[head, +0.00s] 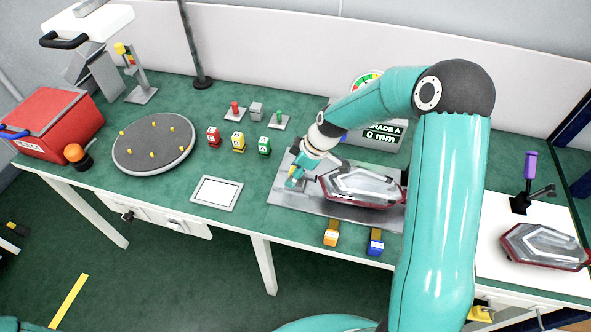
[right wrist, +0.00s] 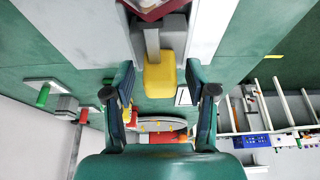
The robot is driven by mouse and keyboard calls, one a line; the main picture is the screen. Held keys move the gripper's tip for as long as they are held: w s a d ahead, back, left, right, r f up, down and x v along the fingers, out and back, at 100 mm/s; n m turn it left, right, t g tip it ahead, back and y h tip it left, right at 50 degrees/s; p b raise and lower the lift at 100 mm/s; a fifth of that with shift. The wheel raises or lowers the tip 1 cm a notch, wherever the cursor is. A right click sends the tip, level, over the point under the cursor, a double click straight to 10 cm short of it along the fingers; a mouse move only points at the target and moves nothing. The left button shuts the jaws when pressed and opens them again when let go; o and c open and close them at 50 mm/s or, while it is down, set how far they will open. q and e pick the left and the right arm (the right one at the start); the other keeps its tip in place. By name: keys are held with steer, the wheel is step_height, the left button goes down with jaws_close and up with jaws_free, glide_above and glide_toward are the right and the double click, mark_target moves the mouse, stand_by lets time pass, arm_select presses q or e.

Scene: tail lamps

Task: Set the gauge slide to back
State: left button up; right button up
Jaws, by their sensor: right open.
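A yellow block (right wrist: 160,76) on a grey bar shows in the right wrist view, beside the tail lamp's red edge (right wrist: 152,8); it looks like the gauge slide's handle. My right gripper (head: 296,178) is at the left end of the grey fixture plate (head: 290,203) in the head view and hides that handle there. In the right wrist view its open fingers (right wrist: 161,92) stand on either side of the block, with visible gaps. The tail lamp (head: 360,186) lies on the plate. The gauge display (head: 384,133) reads "GRADE A 0 mm". My left gripper is not in view.
Orange (head: 331,233) and blue (head: 375,242) tabs stand at the plate's front edge. Left are a white-framed panel (head: 216,193), lettered blocks (head: 238,142), a round turntable (head: 153,143) and a red bin (head: 55,122). A second lamp (head: 545,246) lies at right.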

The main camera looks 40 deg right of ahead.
jaws_close()
stand_by(0.3)
